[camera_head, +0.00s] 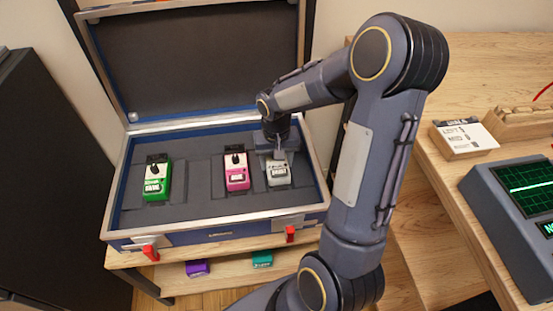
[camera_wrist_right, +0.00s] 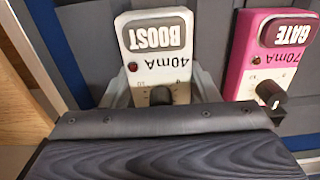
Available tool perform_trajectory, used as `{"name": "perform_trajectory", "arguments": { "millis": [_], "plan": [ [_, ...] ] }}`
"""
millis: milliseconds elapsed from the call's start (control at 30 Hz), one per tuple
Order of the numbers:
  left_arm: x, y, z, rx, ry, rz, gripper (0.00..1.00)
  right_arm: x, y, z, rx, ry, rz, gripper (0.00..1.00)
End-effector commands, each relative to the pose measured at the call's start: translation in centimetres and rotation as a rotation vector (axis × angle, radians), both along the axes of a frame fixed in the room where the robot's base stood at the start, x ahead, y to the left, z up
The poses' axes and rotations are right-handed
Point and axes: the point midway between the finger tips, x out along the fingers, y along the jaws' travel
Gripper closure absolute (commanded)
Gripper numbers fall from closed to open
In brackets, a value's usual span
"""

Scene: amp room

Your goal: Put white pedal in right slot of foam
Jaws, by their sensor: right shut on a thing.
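The white pedal (camera_head: 278,171) is at the right side of the foam (camera_head: 205,195) inside the open case. It also shows in the right wrist view (camera_wrist_right: 155,55), labelled BOOST and 40mA. My right gripper (camera_head: 275,150) reaches down from above and is shut on the pedal's far end; in the wrist view its fingers lie on both sides of the pedal. The pedal is over or in the right slot; I cannot tell whether it is fully seated. The gripper hides its far end. My left gripper is not in view.
A pink pedal (camera_head: 236,172) sits close to the left of the white one, and a green pedal (camera_head: 157,178) is at the foam's left. The case lid (camera_head: 200,60) stands open behind. Purple (camera_head: 197,268) and teal (camera_head: 262,260) pedals lie on a lower shelf.

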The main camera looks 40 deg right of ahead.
Motion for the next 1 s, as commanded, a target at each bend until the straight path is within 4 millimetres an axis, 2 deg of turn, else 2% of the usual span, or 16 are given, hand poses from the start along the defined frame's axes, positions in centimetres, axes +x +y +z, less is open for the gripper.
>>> {"name": "perform_trajectory", "arguments": {
  "millis": [33, 833, 867, 967, 1000],
  "plan": [
    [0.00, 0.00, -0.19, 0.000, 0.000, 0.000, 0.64, -0.34, 0.13, -0.67, 0.005, 0.012, 0.000, 0.82],
    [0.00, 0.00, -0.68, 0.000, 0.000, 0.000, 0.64, -0.39, 0.02, -1.42, 0.004, 0.011, -0.005, 0.82],
    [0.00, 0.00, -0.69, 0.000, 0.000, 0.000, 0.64, -0.39, 0.01, -1.43, 0.004, 0.011, -0.005, 0.44],
    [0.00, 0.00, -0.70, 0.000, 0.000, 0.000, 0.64, -0.41, -0.02, -1.45, 0.005, 0.012, -0.006, 0.31],
    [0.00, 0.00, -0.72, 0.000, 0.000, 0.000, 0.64, -0.45, -0.01, -1.51, 0.004, 0.014, -0.006, 0.43]
  ]
}}
